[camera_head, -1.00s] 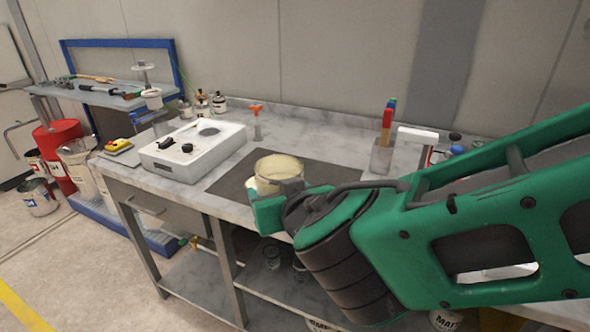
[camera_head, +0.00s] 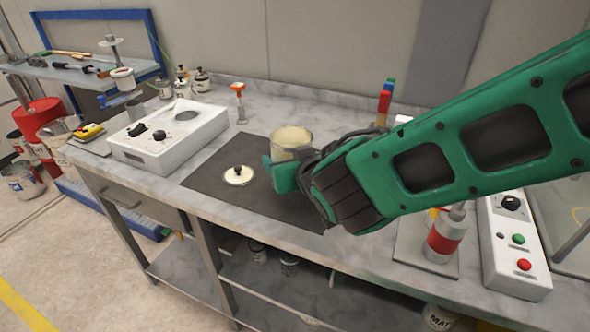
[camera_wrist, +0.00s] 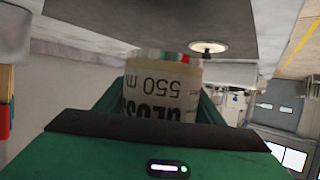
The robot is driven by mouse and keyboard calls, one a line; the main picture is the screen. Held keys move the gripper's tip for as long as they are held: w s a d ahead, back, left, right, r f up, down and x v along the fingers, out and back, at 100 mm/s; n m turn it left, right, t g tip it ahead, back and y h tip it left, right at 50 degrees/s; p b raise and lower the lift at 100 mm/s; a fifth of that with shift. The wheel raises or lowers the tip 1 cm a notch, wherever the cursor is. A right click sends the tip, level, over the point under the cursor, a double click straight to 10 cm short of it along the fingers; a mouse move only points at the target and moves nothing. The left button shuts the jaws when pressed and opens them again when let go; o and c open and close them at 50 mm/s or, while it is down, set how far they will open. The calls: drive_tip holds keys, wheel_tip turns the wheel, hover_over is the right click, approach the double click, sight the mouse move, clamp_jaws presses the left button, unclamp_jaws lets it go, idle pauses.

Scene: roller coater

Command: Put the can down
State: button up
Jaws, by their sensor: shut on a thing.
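The can (camera_head: 291,139) is open at the top and shows pale cream contents in the head view. My green gripper (camera_head: 288,168) is shut on it and holds it upright over the dark mat (camera_head: 212,180) on the bench. In the wrist view the can (camera_wrist: 160,88) fills the middle between the fingers, with its label "550 m" upside down. Whether its base touches the mat is hidden by my gripper. A round cream lid with a black knob (camera_head: 239,175) lies on the mat to the left of the can.
A white device with knobs (camera_head: 170,135) stands left of the mat. An orange-topped tool (camera_head: 239,100) stands behind it. A red-banded cylinder (camera_head: 441,240) and a white control box (camera_head: 516,250) stand to the right. The mat's front left part is clear.

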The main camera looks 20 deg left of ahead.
drive_tip(key=w+f, duration=0.1)
drive_tip(key=w, duration=0.1)
drive_tip(key=w+f, duration=0.1)
drive_tip(key=w, duration=0.1)
drive_tip(key=shift+w+d+f, duration=0.1)
drive_tip(key=shift+f, duration=2.1)
drive_tip(key=shift+f, duration=0.1)
drive_tip(key=o, duration=1.9)
drive_tip(key=shift+f, duration=0.1)
drive_tip(key=shift+s+d+r, duration=0.2)
drive_tip(key=shift+d+r, duration=0.05)
drive_tip(key=shift+r, duration=0.05)
drive_tip(key=v, duration=1)
drive_tip(key=shift+s+d+r, duration=0.2)
drive_tip(key=shift+d, duration=0.05)
drive_tip(key=shift+s+d, duration=0.2)
drive_tip(key=shift+s, duration=0.1)
